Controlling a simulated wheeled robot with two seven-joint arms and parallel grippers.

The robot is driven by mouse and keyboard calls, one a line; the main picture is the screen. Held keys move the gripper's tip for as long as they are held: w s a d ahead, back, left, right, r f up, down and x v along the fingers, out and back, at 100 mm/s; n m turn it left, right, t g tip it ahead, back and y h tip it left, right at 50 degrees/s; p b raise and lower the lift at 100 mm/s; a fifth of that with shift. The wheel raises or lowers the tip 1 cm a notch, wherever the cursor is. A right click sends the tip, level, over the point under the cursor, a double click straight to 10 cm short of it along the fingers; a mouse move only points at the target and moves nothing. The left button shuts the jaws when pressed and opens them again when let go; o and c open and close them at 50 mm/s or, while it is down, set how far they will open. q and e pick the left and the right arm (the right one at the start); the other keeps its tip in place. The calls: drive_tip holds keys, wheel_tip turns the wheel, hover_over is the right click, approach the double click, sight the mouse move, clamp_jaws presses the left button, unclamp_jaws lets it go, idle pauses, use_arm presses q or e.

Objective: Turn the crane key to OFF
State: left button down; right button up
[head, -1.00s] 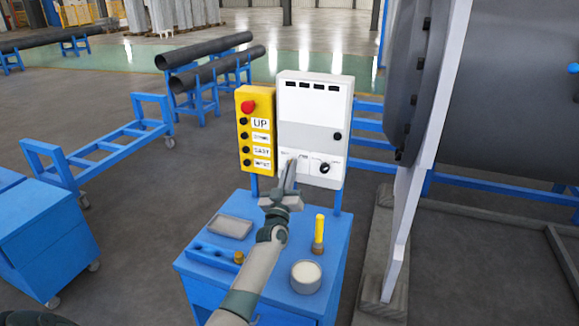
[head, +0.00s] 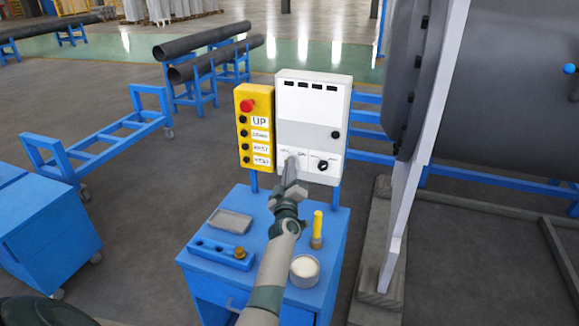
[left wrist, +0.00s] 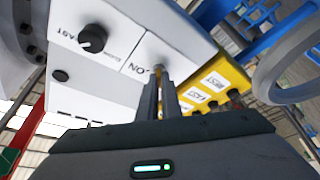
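The white control box (head: 313,110) stands upright behind the blue cabinet. The crane key (left wrist: 158,69) is on its lower front, beside the "ON" label in the left wrist view. My left gripper (head: 291,163) reaches up to the box's lower left part and covers the key in the head view. In the left wrist view, the gripper's two fingers (left wrist: 160,80) are close together with the key at their tips, and look shut on it. The OFF label is not readable. My right gripper is not in view.
A black knob (head: 322,165) sits right of the key. A yellow button box (head: 256,137) with a red button adjoins the white box. The blue cabinet (head: 215,267) holds a grey tray, a yellow-handled tool and a round tin (head: 305,270). A large dark flanged shell (head: 490,90) stands right.

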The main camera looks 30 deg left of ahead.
use_arm(q)
drive_tip(key=c, duration=2)
unclamp_jaws()
drive_tip(key=p+v, duration=0.4)
drive_tip(key=v, duration=1.3)
drive_tip(key=shift+s+d, duration=0.1)
drive_tip(key=shift+s, duration=0.1)
